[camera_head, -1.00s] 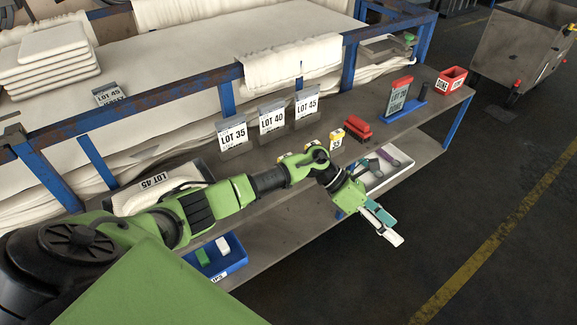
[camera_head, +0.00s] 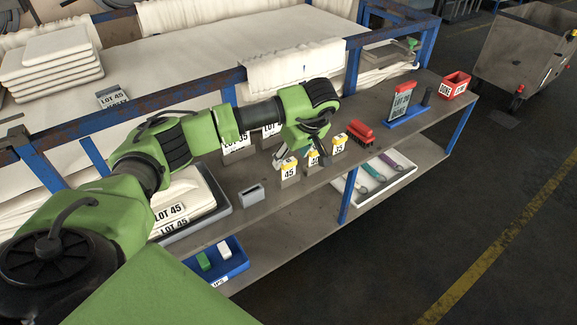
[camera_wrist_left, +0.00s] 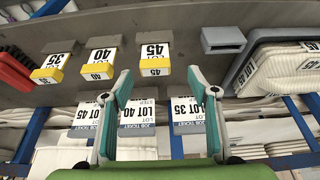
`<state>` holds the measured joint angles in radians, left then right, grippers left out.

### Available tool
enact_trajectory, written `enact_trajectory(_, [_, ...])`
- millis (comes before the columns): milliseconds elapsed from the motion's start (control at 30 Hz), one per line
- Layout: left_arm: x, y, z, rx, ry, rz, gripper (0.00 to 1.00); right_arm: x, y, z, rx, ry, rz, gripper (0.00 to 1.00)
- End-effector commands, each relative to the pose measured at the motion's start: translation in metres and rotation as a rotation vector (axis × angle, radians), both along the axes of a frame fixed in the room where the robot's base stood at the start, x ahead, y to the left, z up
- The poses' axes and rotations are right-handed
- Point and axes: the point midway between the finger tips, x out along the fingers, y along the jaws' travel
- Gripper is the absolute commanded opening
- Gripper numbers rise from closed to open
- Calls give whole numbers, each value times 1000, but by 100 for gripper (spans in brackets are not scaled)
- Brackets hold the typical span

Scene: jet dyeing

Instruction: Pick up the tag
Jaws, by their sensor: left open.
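Three small yellow-topped tags stand in a row on the shelf: the tag 45 (camera_head: 289,171), the tag 40 (camera_head: 313,159) and the tag 35 (camera_head: 338,145). In the left wrist view the tag 45 (camera_wrist_left: 154,58) lies ahead of the gap between my fingers, with the tag 40 (camera_wrist_left: 100,63) and the tag 35 (camera_wrist_left: 53,68) to its left. My left gripper (camera_wrist_left: 160,80) is open and empty, its teal and white fingers apart, not touching the tags. In the head view it (camera_head: 297,153) is beside the row, partly hidden by its own wrist. My right gripper is out of view.
An empty grey holder (camera_head: 251,194) stands left of the tags. Lot cards (camera_wrist_left: 188,113) stand behind them, partly covered by my arm. A red brush (camera_head: 361,133) and blue stand (camera_head: 408,118) are to the right. A white tray (camera_head: 363,205) is on the lower shelf.

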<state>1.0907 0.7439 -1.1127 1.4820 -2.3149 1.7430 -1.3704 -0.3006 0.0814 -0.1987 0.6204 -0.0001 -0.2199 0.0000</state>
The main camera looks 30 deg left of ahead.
Motion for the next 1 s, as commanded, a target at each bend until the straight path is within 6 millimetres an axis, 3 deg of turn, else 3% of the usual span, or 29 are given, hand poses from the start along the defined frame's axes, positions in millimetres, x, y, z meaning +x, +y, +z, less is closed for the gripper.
enact_trajectory(300, [6,9,-23,-1,2,2,54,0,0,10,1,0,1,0])
enact_trajectory(600, [17,20,-58,-1,2,0,54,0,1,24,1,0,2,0])
enact_trajectory(900, [18,22,-64,-3,-1,-1,54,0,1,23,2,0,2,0])
enact_trajectory(1000, [18,22,-63,-3,-1,-1,28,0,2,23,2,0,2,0])
